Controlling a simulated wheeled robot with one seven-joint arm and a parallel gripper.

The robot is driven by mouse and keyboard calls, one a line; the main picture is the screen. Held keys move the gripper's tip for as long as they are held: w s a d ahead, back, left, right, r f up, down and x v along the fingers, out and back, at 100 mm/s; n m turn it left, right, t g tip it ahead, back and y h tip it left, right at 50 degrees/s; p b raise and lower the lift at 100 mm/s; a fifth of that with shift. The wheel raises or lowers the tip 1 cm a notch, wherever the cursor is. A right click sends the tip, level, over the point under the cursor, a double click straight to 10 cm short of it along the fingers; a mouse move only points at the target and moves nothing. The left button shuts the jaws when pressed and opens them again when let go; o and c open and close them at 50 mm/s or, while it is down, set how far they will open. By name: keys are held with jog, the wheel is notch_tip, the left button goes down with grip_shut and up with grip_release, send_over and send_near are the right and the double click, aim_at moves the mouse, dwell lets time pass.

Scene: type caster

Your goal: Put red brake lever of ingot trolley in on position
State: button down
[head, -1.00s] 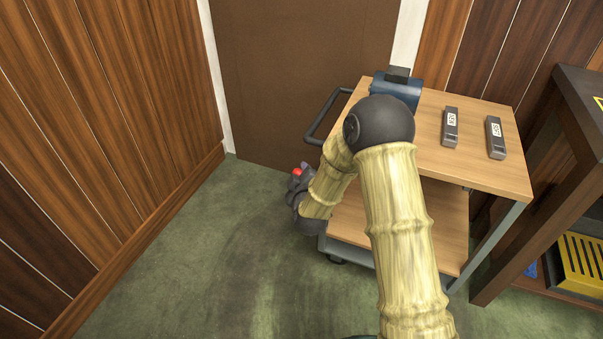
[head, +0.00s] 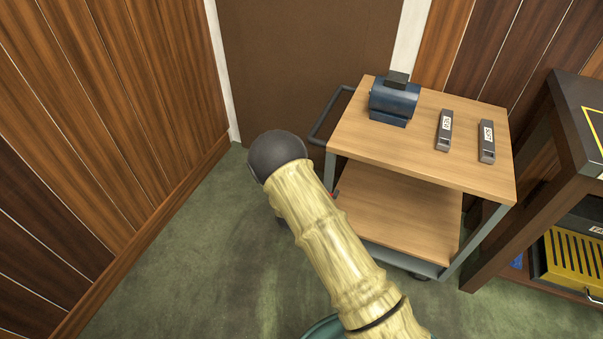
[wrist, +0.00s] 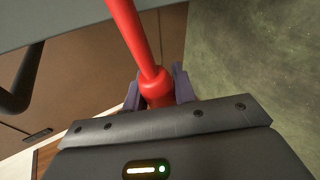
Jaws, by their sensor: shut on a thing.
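The trolley (head: 375,155) has a wooden top, a lower shelf and grey legs, and stands by the brown door. Its red brake lever (wrist: 136,42) runs down from the top of the wrist view to a thicker round end. My gripper (wrist: 158,88) has its two purple fingers on either side of that end and is shut on it. In the head view my arm hides the gripper and nearly all of the lever. The lever's pivot is not in view, so I cannot tell its position.
Two labelled grey bars (head: 487,142) and a blue motor-like block (head: 394,100) lie on the trolley top. A dark bench (head: 560,130) stands close on the right. A black push handle (head: 328,118) sticks out at the trolley's left. Green floor (head: 170,250) is open at left.

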jog(key=shift+s+d+f+n+g+h+p, duration=0.15)
jog(key=shift+d+f+n+h+p, duration=0.1)
jog(key=shift+f+n+h, duration=0.25)
jog(key=shift+s+d+f+n+g+h+p, duration=0.1)
jog(key=shift+d+f+n+g+h+p, duration=0.15)
jog(key=shift+f, duration=0.5)
jog(key=shift+s+d+f+n+g+h+p, duration=0.1)
jog(key=shift+d+f+n+h+p, duration=0.15)
jog(key=shift+f+n+h, duration=0.25)
jog(key=shift+f, duration=0.2)
jog(key=c, duration=1.1)
grip_release()
jog(key=p+v, duration=0.5)
jog(key=v, duration=1.2)
jog(key=shift+s+r, duration=0.15)
